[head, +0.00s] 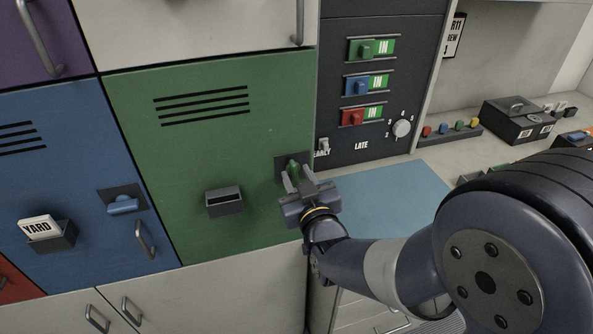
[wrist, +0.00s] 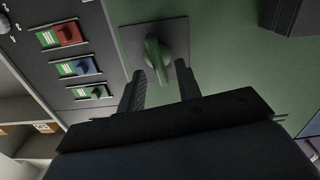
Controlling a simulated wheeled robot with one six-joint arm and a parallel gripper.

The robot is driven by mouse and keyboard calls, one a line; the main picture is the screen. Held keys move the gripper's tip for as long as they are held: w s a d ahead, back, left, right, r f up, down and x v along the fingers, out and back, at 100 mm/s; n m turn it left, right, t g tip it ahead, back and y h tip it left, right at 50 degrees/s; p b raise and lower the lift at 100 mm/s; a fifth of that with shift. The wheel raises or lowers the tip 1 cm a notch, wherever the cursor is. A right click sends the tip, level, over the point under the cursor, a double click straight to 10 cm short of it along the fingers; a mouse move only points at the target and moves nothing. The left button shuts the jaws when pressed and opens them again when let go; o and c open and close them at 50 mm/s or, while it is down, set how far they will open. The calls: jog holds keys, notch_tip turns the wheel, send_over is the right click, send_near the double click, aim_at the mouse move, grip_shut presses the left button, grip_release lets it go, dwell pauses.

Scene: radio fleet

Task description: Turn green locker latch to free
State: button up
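The green locker (head: 220,120) has a green latch (head: 293,165) on a dark square plate at its right edge. The latch handle stands roughly upright in the head view; the wrist view shows the green latch (wrist: 153,52) near the top middle. My gripper (head: 297,174) is at the latch, with its fingers pointing toward the door. In the wrist view my gripper (wrist: 160,70) is open, one finger on each side of the latch's lower end. I cannot tell whether either finger touches it. The head view shows the latch partly hidden by the fingers.
A blue locker (head: 75,170) at left has a blue latch (head: 123,205) lying crosswise. A green-door card holder (head: 224,201) sits left of my gripper. A dark panel (head: 375,25) with coloured sliders and a dial (head: 402,128) is close on the right, above a blue mat (head: 400,190).

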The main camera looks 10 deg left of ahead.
jog(key=shift+w+a, duration=0.35)
jog(key=shift+w, duration=0.15)
jog(key=shift+w, duration=0.1)
grip_shut()
